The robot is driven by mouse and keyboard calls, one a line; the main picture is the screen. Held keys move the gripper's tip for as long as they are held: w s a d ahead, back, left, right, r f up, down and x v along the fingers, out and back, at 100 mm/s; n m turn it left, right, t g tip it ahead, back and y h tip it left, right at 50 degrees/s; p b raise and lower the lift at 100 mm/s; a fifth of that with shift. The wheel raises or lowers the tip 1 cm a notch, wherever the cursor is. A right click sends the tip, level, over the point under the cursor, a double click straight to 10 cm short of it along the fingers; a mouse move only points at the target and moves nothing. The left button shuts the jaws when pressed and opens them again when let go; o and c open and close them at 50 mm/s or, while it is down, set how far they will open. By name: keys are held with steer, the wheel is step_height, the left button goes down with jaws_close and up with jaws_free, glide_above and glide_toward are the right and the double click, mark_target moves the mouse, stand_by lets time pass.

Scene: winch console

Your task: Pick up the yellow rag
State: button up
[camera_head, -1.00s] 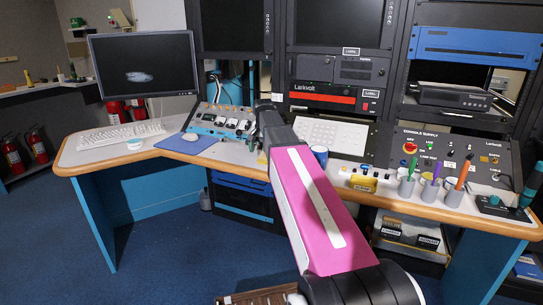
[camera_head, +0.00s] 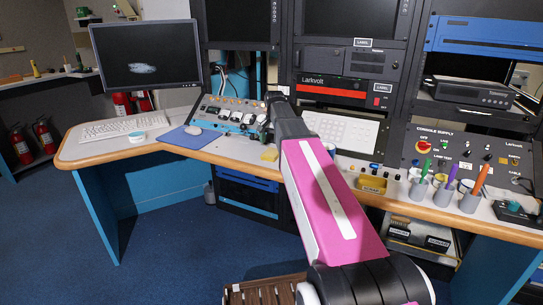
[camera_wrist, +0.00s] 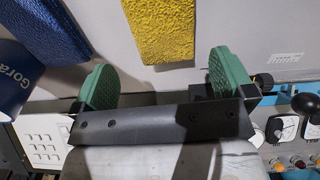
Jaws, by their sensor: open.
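The yellow rag (camera_head: 269,155) lies on the grey desk top, left of my pink and white arm, in the head view. In the wrist view the yellow rag (camera_wrist: 162,28) is a rough-textured strip running out of the top edge, so its far end is cut off. My gripper (camera_wrist: 163,68) shows two green pads spread wide apart with nothing between them. The rag's near end lies just beyond the pads, lined up with the gap. In the head view the gripper is hard to make out at the arm's far end.
In the wrist view a blue item with lettering (camera_wrist: 14,75) and a dark blue textured piece (camera_wrist: 42,28) lie left of the rag. A switch panel (camera_head: 228,113) stands behind the rag. A mouse pad (camera_head: 188,137) is to its left, a yellow tray (camera_head: 372,186) to its right.

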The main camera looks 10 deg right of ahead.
mark_target(273, 150)
steer(key=f, duration=0.5)
steer(key=shift+w+a, duration=0.1)
steer(key=shift+a, duration=0.25)
steer(key=c, duration=1)
steer(key=shift+o, duration=0.2)
steer(key=shift+r, duration=0.1)
steer(key=shift+r, duration=0.75)
step_height(273, 150, up, 3)
steer(key=shift+f, duration=0.15)
steer(key=s+a+r, duration=0.6)
steer(key=a, duration=0.3)
steer(key=shift+s+a+r, duration=0.3)
steer(key=shift+r, duration=0.05)
